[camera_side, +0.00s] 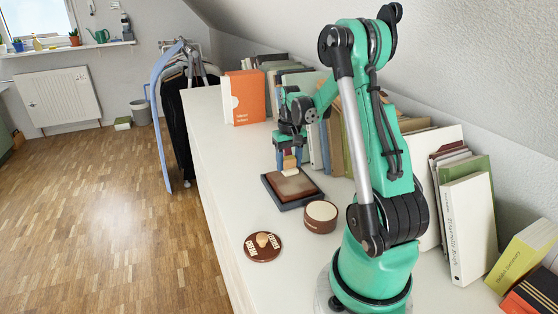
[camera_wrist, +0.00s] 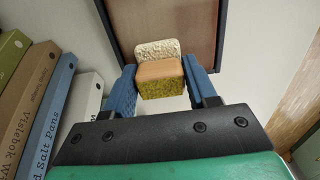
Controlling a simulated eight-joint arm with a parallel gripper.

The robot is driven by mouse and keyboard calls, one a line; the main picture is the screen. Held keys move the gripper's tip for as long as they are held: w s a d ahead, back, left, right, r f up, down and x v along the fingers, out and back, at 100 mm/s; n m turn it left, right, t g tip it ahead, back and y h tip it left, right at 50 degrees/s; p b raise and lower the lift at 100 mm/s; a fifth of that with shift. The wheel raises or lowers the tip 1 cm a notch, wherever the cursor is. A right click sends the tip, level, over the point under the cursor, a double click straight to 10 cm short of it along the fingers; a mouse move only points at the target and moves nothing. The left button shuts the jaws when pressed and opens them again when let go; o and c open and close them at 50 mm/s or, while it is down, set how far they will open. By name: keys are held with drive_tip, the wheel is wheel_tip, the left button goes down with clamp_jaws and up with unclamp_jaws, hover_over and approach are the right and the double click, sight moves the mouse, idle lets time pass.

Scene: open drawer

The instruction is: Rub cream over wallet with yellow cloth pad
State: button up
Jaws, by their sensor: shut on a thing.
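The brown wallet (camera_side: 296,188) lies on a dark mat (camera_side: 314,194) on the white top; it also shows in the wrist view (camera_wrist: 195,25). My gripper (camera_side: 289,158) is over the wallet's far end, its blue fingers (camera_wrist: 165,85) shut on the pad (camera_wrist: 162,80). The pad shows a tan top and a speckled yellow-green side. An open round tin (camera_side: 320,211) with a pale filling stands in front of the wallet.
The tin's brown lid (camera_side: 262,246) lies at the front left, lettered, with a small tan knob-like piece on it. A row of books (camera_side: 335,140) stands along the wall behind, and an orange box (camera_side: 245,97) stands at the far end.

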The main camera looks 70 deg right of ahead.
drive_tip(key=shift+w+d, duration=0.6)
drive_tip(key=shift+w+d+r, duration=0.1)
drive_tip(key=shift+w+d, duration=0.05)
wheel_tip(320, 180, up, 8)
drive_tip(key=w+a+r+n, duration=0.1)
drive_tip(key=w+a+n, duration=0.2)
drive_tip(key=a, duration=0.7)
drive_tip(key=w+a+r+n, duration=0.2)
drive_tip(key=w+a+n, duration=0.1)
drive_tip(key=a, duration=0.7)
drive_tip(key=w+a+r+n, duration=0.2)
drive_tip(key=w+a+n, duration=0.1)
drive_tip(key=a, duration=0.6)
drive_tip(key=shift+w+a+r, duration=0.25)
drive_tip(key=shift+w+a, duration=0.05)
drive_tip(key=shift+a, duration=0.1)
